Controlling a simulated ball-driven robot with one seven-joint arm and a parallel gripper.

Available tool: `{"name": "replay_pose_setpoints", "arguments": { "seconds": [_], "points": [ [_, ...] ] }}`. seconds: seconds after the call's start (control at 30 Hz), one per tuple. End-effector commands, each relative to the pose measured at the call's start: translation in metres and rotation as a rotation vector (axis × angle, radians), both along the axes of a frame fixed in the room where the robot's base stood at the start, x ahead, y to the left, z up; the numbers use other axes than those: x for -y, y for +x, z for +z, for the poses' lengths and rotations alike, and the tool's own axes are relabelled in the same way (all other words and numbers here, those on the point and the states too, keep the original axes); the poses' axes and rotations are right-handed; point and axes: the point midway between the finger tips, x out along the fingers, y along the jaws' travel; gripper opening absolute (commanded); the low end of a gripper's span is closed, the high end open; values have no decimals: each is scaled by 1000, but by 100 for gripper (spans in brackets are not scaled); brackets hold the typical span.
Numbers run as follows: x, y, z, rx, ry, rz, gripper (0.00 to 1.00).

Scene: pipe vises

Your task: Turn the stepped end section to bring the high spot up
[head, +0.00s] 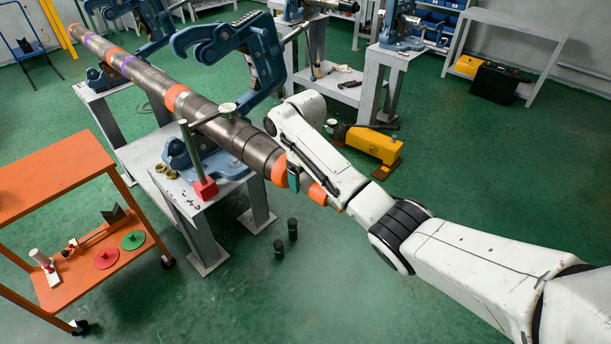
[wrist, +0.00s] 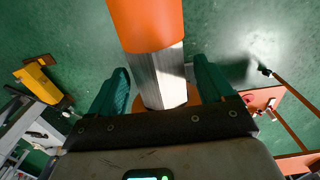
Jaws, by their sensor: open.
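The long dark pipe (head: 205,118) runs from upper left to the middle in the head view, with orange and purple bands. Its stepped end section (head: 316,193) at the near end carries orange bands and is partly covered by my arm. In the wrist view it shows an orange part (wrist: 147,24) and a bare metal part (wrist: 158,76). My gripper (wrist: 165,88) is open around the bare metal, a teal finger on each side with visible gaps. In the head view one finger of my gripper (head: 293,178) shows. I cannot make out the high spot.
A stand with a red base (head: 204,189) and a round gauge (head: 227,109) is at the pipe. A blue vise (head: 245,45) and grey table (head: 190,205) are beside it. An orange cart (head: 55,180) stands left. Two black cylinders (head: 286,238) are on the floor.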

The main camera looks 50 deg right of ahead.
Motion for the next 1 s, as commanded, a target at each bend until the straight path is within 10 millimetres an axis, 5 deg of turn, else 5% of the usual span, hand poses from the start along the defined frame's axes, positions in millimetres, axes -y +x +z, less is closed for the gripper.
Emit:
{"name": "replay_pose_setpoints", "arguments": {
  "seconds": [0.23,0.8,1.0],
  "points": [
    [0,0,0,0,0,0,80],
    [0,0,0,0,0,0,25],
    [0,0,0,0,-13,0,25]
  ]
}}
